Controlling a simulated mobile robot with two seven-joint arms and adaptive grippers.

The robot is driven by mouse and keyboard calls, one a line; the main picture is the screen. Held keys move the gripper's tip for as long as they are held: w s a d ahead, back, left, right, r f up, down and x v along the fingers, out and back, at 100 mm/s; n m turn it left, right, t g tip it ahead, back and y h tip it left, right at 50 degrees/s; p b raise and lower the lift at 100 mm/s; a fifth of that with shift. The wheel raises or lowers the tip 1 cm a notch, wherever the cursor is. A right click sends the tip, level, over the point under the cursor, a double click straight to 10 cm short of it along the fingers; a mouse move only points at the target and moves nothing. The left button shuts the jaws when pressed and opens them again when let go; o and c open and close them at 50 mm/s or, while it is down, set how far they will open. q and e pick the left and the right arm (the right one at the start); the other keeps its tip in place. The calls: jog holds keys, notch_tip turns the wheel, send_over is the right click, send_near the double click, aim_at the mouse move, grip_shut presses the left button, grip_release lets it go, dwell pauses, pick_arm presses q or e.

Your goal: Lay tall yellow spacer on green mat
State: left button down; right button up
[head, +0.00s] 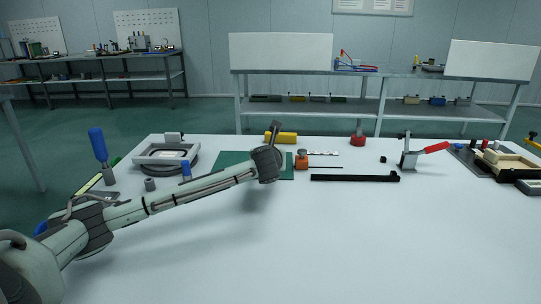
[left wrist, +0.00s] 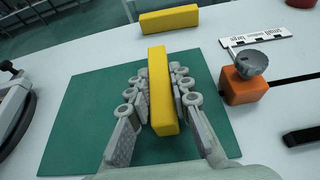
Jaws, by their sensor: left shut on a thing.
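A long yellow spacer (left wrist: 163,95) is clasped between the two fingers of my left gripper (left wrist: 160,78), seen in the left wrist view. The spacer is over the green mat (left wrist: 85,110); I cannot tell whether it touches the mat. In the head view my left arm reaches in from the left to the mat (head: 228,157), and its wrist hides the held spacer. A second yellow block (left wrist: 169,19) lies on the table just beyond the mat's far edge; it also shows in the head view (head: 288,138). My right gripper is not in view.
An orange block with a grey knob (left wrist: 244,85) stands close to the mat's right edge. A black bar (head: 352,178) and a red-handled clamp (head: 411,158) are farther right. A grey frame fixture (head: 165,154) stands left of the mat. The table's front is clear.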

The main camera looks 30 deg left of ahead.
pick_arm(q)
jog(key=c, duration=1.4)
grip_release()
jog(key=shift+o, duration=0.2)
jog(key=v, duration=1.2)
